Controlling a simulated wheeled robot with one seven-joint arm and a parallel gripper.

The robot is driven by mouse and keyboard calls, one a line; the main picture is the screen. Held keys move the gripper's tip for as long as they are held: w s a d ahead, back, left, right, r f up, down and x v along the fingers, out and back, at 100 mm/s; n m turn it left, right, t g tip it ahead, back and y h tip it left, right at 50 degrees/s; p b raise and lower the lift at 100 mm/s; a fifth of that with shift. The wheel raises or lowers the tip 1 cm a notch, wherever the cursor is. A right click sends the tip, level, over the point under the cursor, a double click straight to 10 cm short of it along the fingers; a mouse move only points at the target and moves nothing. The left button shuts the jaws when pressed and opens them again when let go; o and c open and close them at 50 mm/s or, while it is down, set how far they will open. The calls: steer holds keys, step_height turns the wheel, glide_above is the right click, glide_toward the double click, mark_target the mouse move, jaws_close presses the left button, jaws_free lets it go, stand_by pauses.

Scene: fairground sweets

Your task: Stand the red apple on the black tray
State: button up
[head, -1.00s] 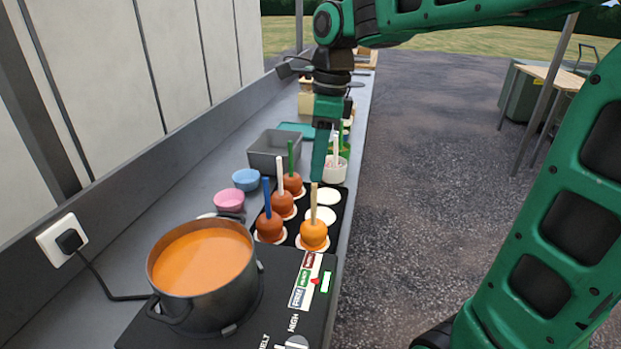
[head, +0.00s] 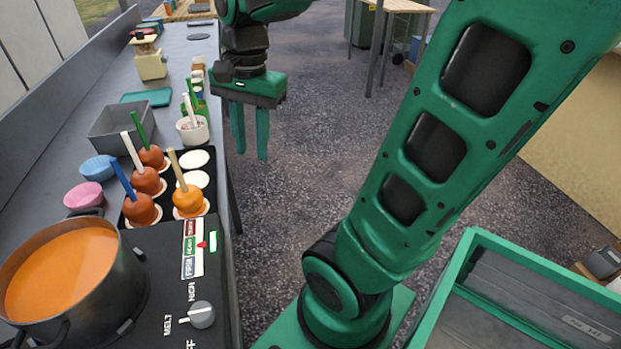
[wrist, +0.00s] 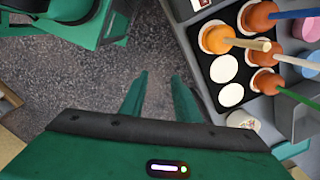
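The black tray (wrist: 207,82) lies on the counter with several coated apples on white discs. An orange apple with a wooden stick (head: 188,202) stands at its front right. Reddish-brown apples with a blue stick (head: 141,211), a white stick (head: 147,182) and a green stick (head: 151,157) stand in the left row. I cannot tell which one is the red apple; none is plainly bright red. Two white discs (head: 194,159) (head: 196,178) are bare. My gripper (head: 249,140) is open and empty, fingers down, off the counter's right edge; its fingers also show in the wrist view (wrist: 160,95).
A pot of orange coating (head: 65,270) sits on the hob in front of the tray. Bowls (head: 98,169), a grey bin (head: 128,122) and a white cup (head: 192,131) crowd the tray's left and back. A green-rimmed crate (head: 455,270) is at lower right. Open ground lies right of the counter.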

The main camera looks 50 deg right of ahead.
steer(key=s+d+f+n, duration=0.2)
steer(key=s+f+n, duration=0.1)
steer(key=s, duration=0.3)
steer(key=s+d+f+n, duration=0.3)
steer(key=s+n, duration=0.2)
steer(key=s, duration=0.1)
steer(key=shift+s+f+g, duration=0.15)
steer(key=shift+f+g, duration=0.1)
steer(key=shift+g, duration=0.15)
steer(key=shift+w+f+h, duration=0.25)
steer(key=shift+w+h, duration=0.05)
steer(key=shift+w, duration=0.25)
steer(key=shift+o, duration=0.3)
stand_by(0.9)
